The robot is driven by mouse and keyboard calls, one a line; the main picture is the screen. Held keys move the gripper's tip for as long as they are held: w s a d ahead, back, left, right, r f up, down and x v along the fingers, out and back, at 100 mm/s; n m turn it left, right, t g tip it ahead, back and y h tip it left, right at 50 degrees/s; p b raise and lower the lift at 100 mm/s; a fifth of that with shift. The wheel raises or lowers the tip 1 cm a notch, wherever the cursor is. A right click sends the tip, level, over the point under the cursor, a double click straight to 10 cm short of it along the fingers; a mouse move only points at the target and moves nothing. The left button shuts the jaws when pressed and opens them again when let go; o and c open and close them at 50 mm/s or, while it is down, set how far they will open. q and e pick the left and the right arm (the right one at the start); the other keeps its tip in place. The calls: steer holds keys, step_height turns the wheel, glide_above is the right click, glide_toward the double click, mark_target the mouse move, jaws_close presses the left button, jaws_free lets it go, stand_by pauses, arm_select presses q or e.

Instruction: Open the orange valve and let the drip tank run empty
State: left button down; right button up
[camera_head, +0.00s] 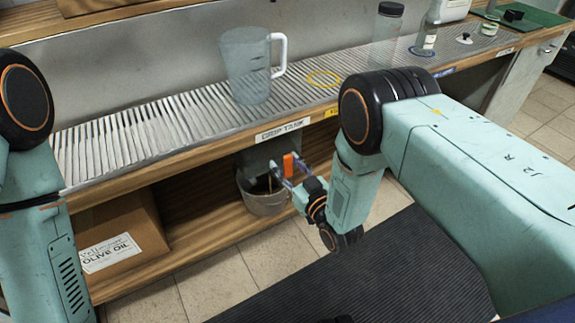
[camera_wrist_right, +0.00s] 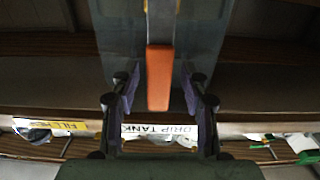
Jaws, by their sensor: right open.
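The orange valve handle (camera_head: 288,165) is upright on the front of the grey drip tank (camera_head: 256,160), under the counter below the DRIP TANK label (camera_head: 283,130). My right gripper (camera_head: 286,172) is at the handle, with its fingers apart. In the right wrist view, the orange handle (camera_wrist_right: 160,78) stands between the two open fingers (camera_wrist_right: 160,85), with a gap on each side. A grey bucket (camera_head: 264,203) stands on the low shelf beneath the tank. A thin dark line shows above its mouth; I cannot tell if it is liquid. My left gripper is out of view.
A clear jug (camera_head: 245,68) with a white handle stands on the slatted drain top (camera_head: 150,132), near a yellow ring (camera_head: 323,79) and a dark-lidded jar (camera_head: 386,35). An olive oil carton (camera_head: 120,225) sits on the low shelf to the left. A dark mat (camera_head: 375,270) covers the floor.

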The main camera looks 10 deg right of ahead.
steer(key=v, duration=1.2)
steer(key=s+d+f+m+g+h, duration=0.1)
steer(key=s+d+f+g+h, duration=0.1)
steer(key=s+f+g, duration=0.4)
steer(key=s+d+f+m+g+h, duration=0.1)
steer(key=s+d+f+g+h, duration=0.2)
steer(key=s+f, duration=0.5)
steer(key=s+d+r+m+g, duration=0.1)
steer(key=s+r+g, duration=0.1)
steer(key=s+g, duration=0.2)
steer(key=s+d+r+m+g+h, duration=0.1)
steer(key=s+g, duration=0.3)
steer(key=s, duration=0.7)
steer(key=shift+s+d+r+m, duration=0.3)
steer(key=shift+d+r, duration=0.25)
steer(key=shift+d, duration=0.1)
stand_by(3.2)
